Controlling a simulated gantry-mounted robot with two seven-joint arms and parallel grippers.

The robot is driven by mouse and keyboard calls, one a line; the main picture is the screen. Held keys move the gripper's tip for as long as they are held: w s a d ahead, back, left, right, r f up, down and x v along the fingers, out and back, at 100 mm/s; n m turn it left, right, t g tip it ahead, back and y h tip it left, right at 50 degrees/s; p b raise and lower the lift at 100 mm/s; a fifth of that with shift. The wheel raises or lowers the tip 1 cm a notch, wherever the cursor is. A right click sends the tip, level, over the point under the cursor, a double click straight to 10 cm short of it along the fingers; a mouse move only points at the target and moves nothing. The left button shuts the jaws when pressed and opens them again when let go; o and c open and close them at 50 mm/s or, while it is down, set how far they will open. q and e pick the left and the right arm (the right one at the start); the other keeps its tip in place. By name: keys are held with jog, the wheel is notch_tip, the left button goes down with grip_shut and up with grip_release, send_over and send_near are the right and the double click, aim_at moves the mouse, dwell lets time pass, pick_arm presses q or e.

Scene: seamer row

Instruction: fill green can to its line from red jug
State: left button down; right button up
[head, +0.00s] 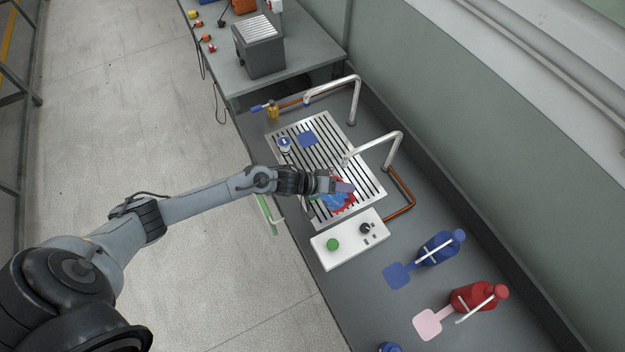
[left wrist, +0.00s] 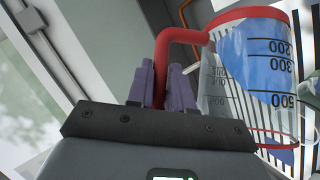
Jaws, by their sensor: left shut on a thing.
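My left gripper (head: 340,187) reaches over the slotted metal grate (head: 369,180) and is shut on the red handle (left wrist: 165,70) of a clear jug. The jug (left wrist: 215,85) has a red rim and black marks that include 200, 300 and 500. Blue shows in or through its wall; I cannot tell which. In the head view the jug (head: 346,203) is partly hidden by my gripper. I cannot make out a green can. A small pale can-like thing with a blue top (head: 285,144) stands at the grate's far left. My right gripper is out of view.
Two bent metal spouts (head: 398,140) (head: 357,85) stand behind the grate. A white control box (head: 350,240) with a green button is in front.

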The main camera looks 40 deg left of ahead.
pick_arm(q)
jog(key=shift+w+a+r, duration=0.1)
jog(key=shift+a+r, duration=0.1)
jog(key=shift+d, duration=0.1)
jog(key=shift+r, duration=0.15)
dwell(0.5)
jog(key=shift+a+r, duration=0.1)
jog(key=shift+a, duration=0.2)
jog(key=shift+b, duration=0.3)
jog(key=shift+d+h, duration=0.1)
jog(key=shift+h, duration=0.2)
